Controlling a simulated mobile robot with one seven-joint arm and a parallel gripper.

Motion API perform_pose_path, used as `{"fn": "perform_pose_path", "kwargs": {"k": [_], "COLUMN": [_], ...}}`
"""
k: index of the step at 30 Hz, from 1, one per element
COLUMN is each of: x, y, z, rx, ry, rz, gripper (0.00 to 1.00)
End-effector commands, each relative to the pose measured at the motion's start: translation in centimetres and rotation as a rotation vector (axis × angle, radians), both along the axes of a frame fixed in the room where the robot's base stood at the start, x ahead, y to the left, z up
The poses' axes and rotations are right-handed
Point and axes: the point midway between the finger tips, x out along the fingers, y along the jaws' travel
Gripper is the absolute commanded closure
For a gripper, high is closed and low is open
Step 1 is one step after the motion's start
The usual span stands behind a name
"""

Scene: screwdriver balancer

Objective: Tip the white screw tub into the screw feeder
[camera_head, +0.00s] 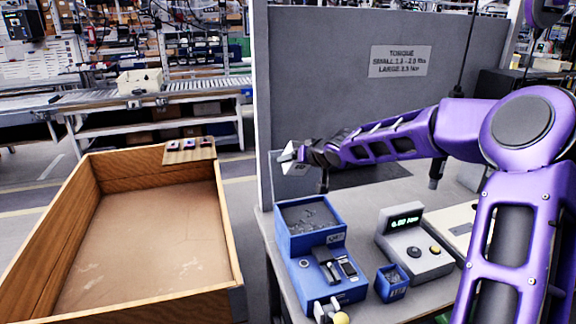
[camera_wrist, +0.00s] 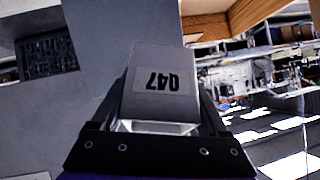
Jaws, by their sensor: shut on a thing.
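In the head view the tub (camera_head: 288,153) shows small and pale at the end of my gripper (camera_head: 296,154), tilted, in front of the grey panel. Its contents are not visible. The screw feeder (camera_head: 322,280) is a blue machine on the bench, with a dark screw-filled hopper (camera_head: 308,216) at its top back. The tub is above the hopper and slightly left of it in the picture, apart from it.
A grey torque meter (camera_head: 414,252) and a small blue bin (camera_head: 391,284) stand right of the feeder. A grey panel (camera_head: 350,110) with a torque sign (camera_head: 399,61) rises behind. A wooden crate (camera_head: 235,255) stands at left, with a small wooden board (camera_head: 189,151) on its rim.

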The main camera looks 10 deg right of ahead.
Motion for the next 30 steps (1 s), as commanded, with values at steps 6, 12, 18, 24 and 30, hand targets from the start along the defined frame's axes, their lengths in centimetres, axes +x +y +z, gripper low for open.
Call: {"fn": "perform_pose_path", "kwargs": {"k": [6,12,18,24,30], "x": [0.1,0.1,0.1,0.0,-0.1], "y": [0.1,0.3,0.3,0.0,0.0], "z": [0.4,1.0,1.1,1.1,1.0], "rx": [-0.079,-0.189,-0.307,-0.357,-0.358], "ry": [0.089,0.213,0.344,0.405,0.406], "rz": [-0.001,0.001,0.004,0.001,0.002], "gripper": [1.00,1.00,1.00,1.00,1.00]}}
